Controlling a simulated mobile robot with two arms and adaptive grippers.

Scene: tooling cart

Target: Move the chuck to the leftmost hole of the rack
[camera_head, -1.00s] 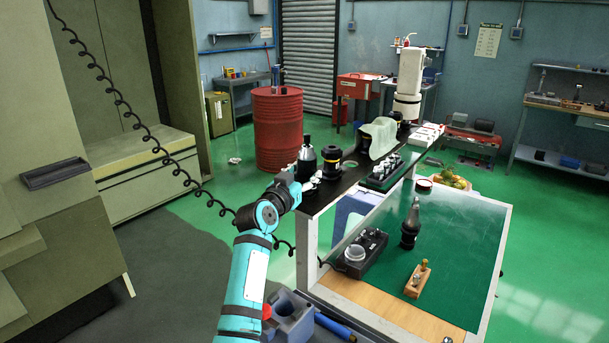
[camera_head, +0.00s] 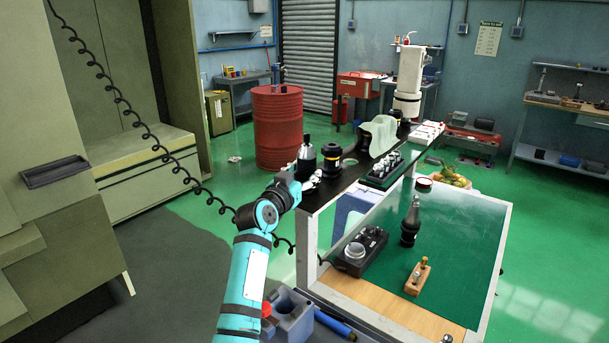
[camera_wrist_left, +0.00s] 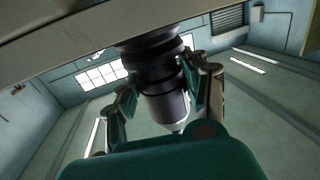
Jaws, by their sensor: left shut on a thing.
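The chuck (camera_head: 306,161), dark with a silver-grey part, stands upright at the near left end of the long black rack (camera_head: 327,193). My left gripper (camera_head: 297,184) reaches it from the left and front. In the left wrist view the two fingers (camera_wrist_left: 160,97) close on both sides of the chuck's dark and metallic body (camera_wrist_left: 165,82). I cannot tell from these views whether the chuck is fully seated in the leftmost hole, as the hole is hidden. My right gripper is not in view.
A black holder with a yellow ring (camera_head: 331,160) stands close right of the chuck. A tray of small tools (camera_head: 384,174) and a pale cover (camera_head: 383,133) are farther along. The green mat (camera_head: 465,235) below carries a dark cone tool (camera_head: 410,224) and a black box (camera_head: 362,250).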

